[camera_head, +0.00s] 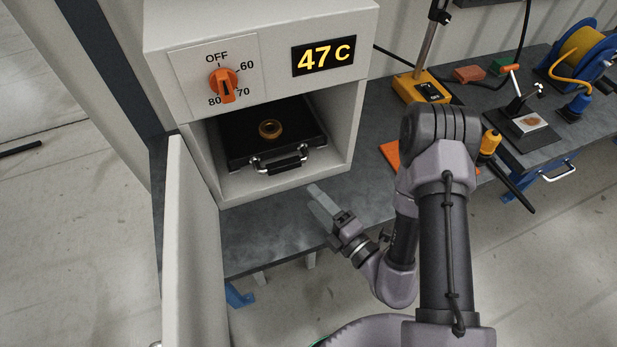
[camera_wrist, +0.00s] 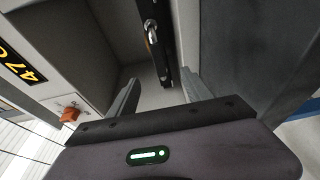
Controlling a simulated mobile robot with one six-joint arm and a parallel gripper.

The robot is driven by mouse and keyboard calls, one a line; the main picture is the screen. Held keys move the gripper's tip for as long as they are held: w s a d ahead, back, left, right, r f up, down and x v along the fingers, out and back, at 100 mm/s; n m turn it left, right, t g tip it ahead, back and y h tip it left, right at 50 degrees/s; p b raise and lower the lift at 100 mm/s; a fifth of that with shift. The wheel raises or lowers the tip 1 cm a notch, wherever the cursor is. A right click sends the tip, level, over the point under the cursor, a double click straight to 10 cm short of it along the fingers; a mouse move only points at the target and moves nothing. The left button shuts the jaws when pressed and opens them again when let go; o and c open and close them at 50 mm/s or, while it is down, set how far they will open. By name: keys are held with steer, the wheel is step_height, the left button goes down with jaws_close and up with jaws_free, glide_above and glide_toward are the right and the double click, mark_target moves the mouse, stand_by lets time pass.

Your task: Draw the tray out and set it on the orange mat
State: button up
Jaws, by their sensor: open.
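The black tray (camera_head: 247,137) sits inside the open oven, with a brass ring (camera_head: 270,129) on it and a black handle (camera_head: 283,160) on silver brackets at its front. In the wrist view the tray's dark front edge (camera_wrist: 158,45) shows at the top, beyond the fingers. My gripper (camera_head: 318,194) is in front of the oven opening, to the right of and apart from the handle; in the wrist view my gripper (camera_wrist: 158,95) has its two fingers apart with nothing between them. The orange mat (camera_head: 390,154) lies on the bench right of the oven, largely hidden by my arm.
The oven (camera_head: 157,22) has a dial (camera_head: 223,84), a display reading 47 C (camera_head: 324,56), and its door (camera_head: 190,240) swung open at left. A yellow-based stand (camera_head: 421,89), a cable reel (camera_head: 582,58) and small blocks (camera_head: 469,73) stand further back on the bench (camera_head: 270,232).

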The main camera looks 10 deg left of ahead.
steer(key=b+x, duration=0.1)
steer(key=x, duration=1.5)
steer(key=shift+w+a+r, duration=0.1)
steer(key=shift+a+r, duration=0.05)
steer(key=shift+a, duration=0.25)
jaws_close()
